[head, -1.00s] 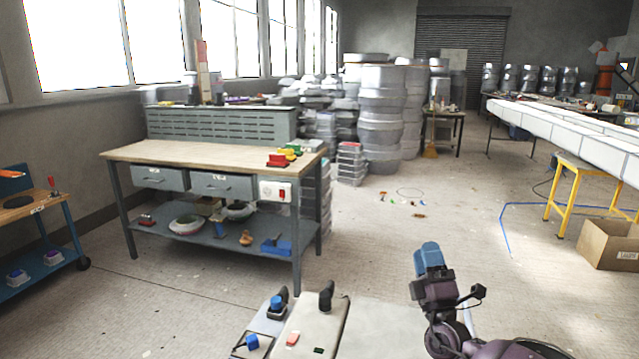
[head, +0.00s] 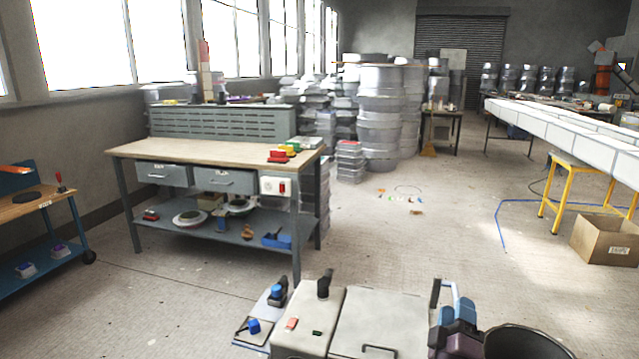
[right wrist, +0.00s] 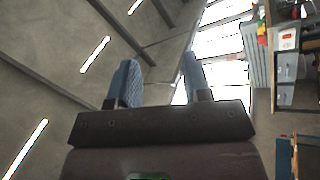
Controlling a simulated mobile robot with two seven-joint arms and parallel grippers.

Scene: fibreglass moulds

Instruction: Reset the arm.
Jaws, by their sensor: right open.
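My right gripper (head: 460,312) shows at the bottom right of the head view, with blue finger pads pointing up. In the right wrist view its two blue fingers (right wrist: 160,85) stand apart with nothing between them, so it is open and empty. That view looks past the fingers at the ceiling, with windows and a workbench at its right side. My left gripper is in neither view.
A workbench (head: 222,152) with a wooden top and grey drawers stands at left centre. Stacked metal drums (head: 380,120) are behind it. A cardboard box (head: 604,238) sits on the floor at right, by a yellow trestle (head: 562,190). The middle floor is mostly clear.

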